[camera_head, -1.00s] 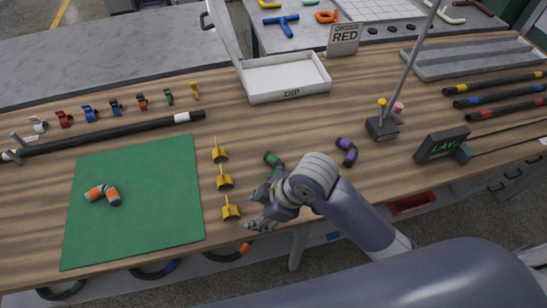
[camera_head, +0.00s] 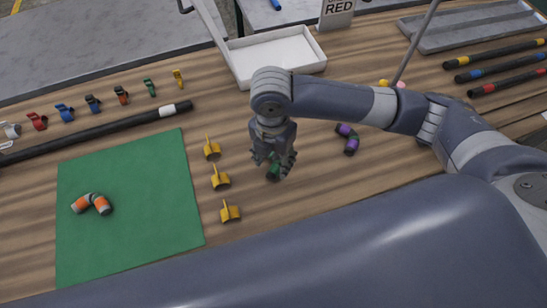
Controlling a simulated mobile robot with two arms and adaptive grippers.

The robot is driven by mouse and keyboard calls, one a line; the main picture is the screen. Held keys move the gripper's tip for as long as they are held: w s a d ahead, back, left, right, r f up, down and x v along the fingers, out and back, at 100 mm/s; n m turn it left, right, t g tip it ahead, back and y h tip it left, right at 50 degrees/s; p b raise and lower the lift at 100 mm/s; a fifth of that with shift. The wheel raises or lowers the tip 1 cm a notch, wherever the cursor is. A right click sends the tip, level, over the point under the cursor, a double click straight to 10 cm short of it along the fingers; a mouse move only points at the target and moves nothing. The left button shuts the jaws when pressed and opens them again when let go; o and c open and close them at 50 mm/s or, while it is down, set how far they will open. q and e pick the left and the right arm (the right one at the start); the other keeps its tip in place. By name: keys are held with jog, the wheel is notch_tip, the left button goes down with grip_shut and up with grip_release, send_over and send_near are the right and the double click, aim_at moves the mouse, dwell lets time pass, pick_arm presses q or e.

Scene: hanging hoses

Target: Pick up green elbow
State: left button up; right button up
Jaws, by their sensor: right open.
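The green elbow (camera_head: 273,172) lies on the wooden table, right of the yellow clips. It is mostly hidden behind my right gripper (camera_head: 273,168). My right gripper points down over the elbow with its fingers apart, one on either side of it. I cannot tell whether the fingers touch it. My left gripper is not in view.
A purple elbow (camera_head: 348,138) lies to the right, under my right forearm. Yellow clips (camera_head: 220,178) stand in a column to the left. A green mat (camera_head: 130,220) holds an orange elbow (camera_head: 92,203). A white tray (camera_head: 275,57) stands behind.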

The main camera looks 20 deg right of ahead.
aim_at(272, 173)
jog(key=shift+s+a+f+p, duration=0.15)
jog(key=shift+f+p, duration=0.1)
jog(key=shift+f, duration=1.35)
jog(key=shift+w+a+f+p, duration=0.1)
jog(key=shift+f+p, duration=0.15)
jog(key=shift+f, duration=1.35)
jog(key=shift+c, duration=0.6)
grip_shut()
